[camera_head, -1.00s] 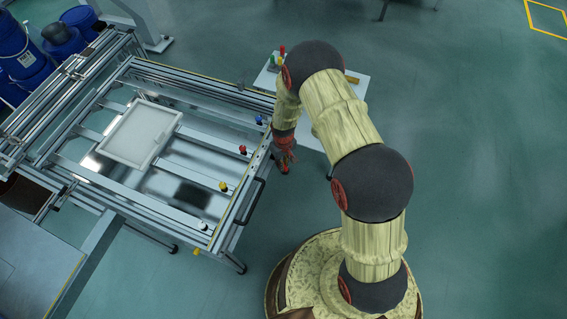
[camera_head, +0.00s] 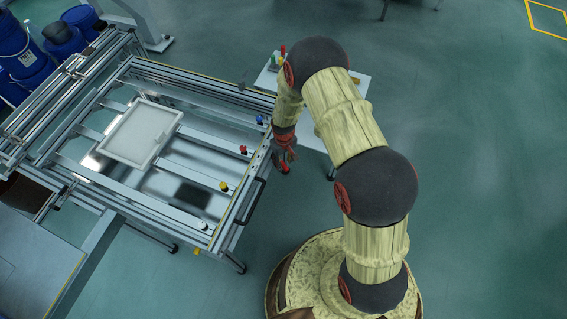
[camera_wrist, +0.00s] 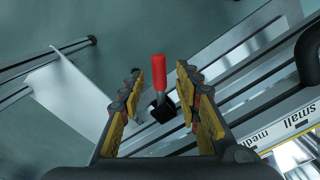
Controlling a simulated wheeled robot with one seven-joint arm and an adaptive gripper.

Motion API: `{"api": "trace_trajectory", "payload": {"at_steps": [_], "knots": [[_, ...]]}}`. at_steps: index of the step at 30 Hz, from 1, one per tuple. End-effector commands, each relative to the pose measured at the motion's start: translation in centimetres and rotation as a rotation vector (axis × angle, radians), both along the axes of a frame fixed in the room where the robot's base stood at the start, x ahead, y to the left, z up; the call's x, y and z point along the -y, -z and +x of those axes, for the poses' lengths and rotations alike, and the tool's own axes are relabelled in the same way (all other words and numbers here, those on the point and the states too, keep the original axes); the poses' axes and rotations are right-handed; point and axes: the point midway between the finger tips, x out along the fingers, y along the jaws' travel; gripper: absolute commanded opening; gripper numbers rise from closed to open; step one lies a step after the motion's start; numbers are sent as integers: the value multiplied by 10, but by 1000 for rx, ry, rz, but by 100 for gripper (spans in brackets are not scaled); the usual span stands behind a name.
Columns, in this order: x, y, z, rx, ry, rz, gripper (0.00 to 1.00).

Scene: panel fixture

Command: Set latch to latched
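The latch shows in the wrist view as an upright red handle (camera_wrist: 159,78) on a small black base (camera_wrist: 163,108). My gripper (camera_wrist: 158,72) is open, with one finger on each side of the handle in the picture. I see gaps on both sides and no contact; the depth between fingertips and handle is hard to judge. In the head view my gripper (camera_head: 284,153) hangs beside the right edge of the frame table, and a small red piece (camera_head: 285,168), probably the handle, shows just below it.
The aluminium frame table (camera_head: 235,215) carries a pale panel (camera_head: 141,134) and blue, red, yellow and white knobs along its right side. A black bar handle (camera_head: 256,200) sits on its edge. A small white side table (camera_head: 355,88) stands behind my arm. Floor at right is clear.

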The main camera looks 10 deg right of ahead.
Motion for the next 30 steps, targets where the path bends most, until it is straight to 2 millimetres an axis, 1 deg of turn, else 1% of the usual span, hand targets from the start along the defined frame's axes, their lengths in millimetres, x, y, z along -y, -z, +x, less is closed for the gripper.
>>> {"api": "trace_trajectory", "payload": {"at_steps": [1, 3, 9, 12, 15, 20, 30], "knots": [[0, -11, 1, 4, 0, 0, 33], [0, -25, 2, 5, 0, 1, 33], [0, -66, 2, 5, 0, 1, 33], [0, -82, 2, 5, 0, 1, 33], [0, -93, 1, 2, 0, 1, 33], [0, -101, 1, 2, 0, 1, 33], [0, -102, 0, 1, 0, 0, 33]]}}
